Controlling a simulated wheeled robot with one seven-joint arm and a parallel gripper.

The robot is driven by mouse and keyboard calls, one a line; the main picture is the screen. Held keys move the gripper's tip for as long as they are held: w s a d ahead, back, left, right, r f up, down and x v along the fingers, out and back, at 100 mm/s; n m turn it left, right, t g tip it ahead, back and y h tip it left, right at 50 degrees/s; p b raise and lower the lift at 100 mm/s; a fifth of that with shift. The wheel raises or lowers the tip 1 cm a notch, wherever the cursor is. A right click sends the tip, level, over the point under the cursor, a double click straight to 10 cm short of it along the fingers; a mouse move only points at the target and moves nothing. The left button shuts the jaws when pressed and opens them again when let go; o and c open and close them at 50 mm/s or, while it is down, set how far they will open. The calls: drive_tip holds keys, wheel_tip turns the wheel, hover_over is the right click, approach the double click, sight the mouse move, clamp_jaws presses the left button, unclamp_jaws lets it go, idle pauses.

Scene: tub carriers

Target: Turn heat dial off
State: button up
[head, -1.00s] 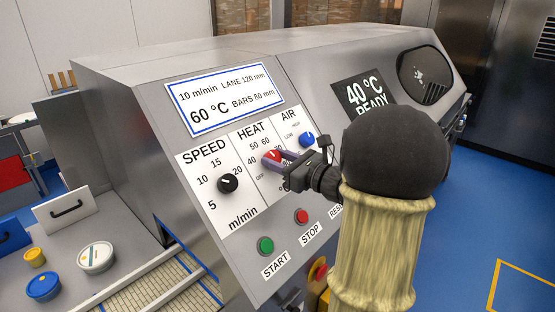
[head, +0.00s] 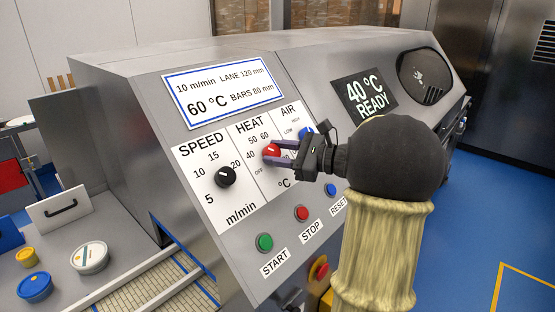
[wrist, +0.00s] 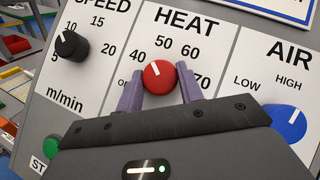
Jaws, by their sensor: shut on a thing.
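The red heat dial (head: 271,150) sits on the white HEAT scale of the sloping panel. In the wrist view the dial (wrist: 159,82) is between the two purple fingers of my gripper (wrist: 159,88), which is shut on it. Its white pointer line slants up and slightly left, between the 40 and 50 marks. In the head view my gripper (head: 273,152) reaches the dial from the right. The OFF mark is at the scale's lower left, partly hidden by a finger in the wrist view.
The black speed dial (head: 226,176) is left of the heat dial and the blue air dial (head: 306,132) is close on its right. Green START (head: 265,242), red STOP (head: 302,213) and blue RESET (head: 330,189) buttons lie below. A display (head: 366,94) reads 40 °C READY.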

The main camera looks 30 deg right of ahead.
drive_tip(key=n+g+y, duration=0.1)
drive_tip(key=n+g, duration=0.1)
drive_tip(key=n, duration=0.1)
drive_tip(key=shift+w+d+n, duration=0.1)
drive_tip(key=shift+n, duration=0.2)
drive_tip(key=n+g, duration=0.1)
drive_tip(key=n, duration=0.1)
drive_tip(key=n+g+p, duration=0.1)
drive_tip(key=n+g, duration=0.1)
drive_tip(key=shift+w+d+r+y, duration=0.1)
drive_tip(key=shift+r+y, duration=0.1)
drive_tip(key=shift+y, duration=0.1)
drive_tip(key=n+g+p, duration=0.2)
drive_tip(key=n+g, duration=0.1)
drive_tip(key=n, duration=0.1)
drive_tip(key=shift+r, duration=0.1)
drive_tip(key=shift+w+n+g+h+p, duration=0.15)
drive_tip(key=shift+n+g+h+p, duration=0.65)
drive_tip(key=shift+n, duration=0.5)
drive_tip(key=o, duration=1)
